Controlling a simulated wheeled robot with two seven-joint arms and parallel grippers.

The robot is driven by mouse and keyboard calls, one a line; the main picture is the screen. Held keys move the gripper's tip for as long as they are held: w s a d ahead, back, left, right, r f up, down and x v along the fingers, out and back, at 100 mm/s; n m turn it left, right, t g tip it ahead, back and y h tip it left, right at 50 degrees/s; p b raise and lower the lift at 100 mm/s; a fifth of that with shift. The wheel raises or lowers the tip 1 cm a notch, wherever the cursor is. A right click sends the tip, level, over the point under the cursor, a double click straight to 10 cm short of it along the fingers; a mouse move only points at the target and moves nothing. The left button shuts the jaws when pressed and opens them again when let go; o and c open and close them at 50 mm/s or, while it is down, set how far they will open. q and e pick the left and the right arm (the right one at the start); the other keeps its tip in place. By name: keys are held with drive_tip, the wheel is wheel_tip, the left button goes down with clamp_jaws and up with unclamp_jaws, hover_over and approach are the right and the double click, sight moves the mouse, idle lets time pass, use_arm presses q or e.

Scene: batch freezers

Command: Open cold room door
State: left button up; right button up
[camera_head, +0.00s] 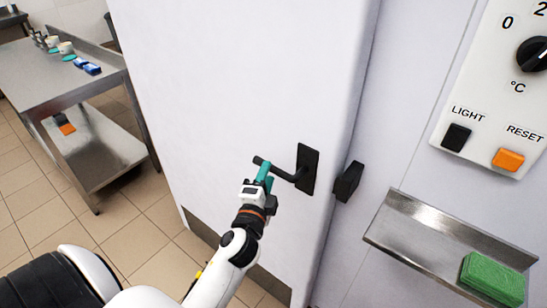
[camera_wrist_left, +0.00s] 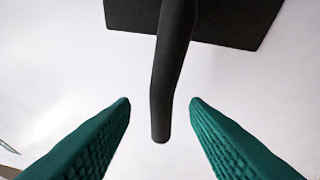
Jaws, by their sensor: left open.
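The cold room door (camera_head: 235,80) is a large white panel and stands ajar, its right edge swung out from the wall frame. A black lever handle (camera_head: 287,174) on a dark plate (camera_head: 309,168) sits near that edge. My left gripper (camera_head: 264,170) is at the handle's free end, its teal fingers open. In the left wrist view the handle (camera_wrist_left: 168,85) hangs between the two open fingers (camera_wrist_left: 160,105), with gaps on both sides, and its plate (camera_wrist_left: 225,18) is at the top. My right gripper is not in view.
A black latch block (camera_head: 348,181) is on the wall right of the door. A metal shelf (camera_head: 410,240) with a green sponge (camera_head: 492,278) is at lower right, under a control panel (camera_head: 490,110). A steel table (camera_head: 60,75) stands at left; tiled floor is clear between.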

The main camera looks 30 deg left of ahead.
sight(270, 171)
use_arm(q)
drive_tip(key=shift+p+x, duration=0.45)
drive_tip(key=shift+x, duration=2.25)
drive_tip(key=shift+d+f, duration=0.1)
clamp_jaws()
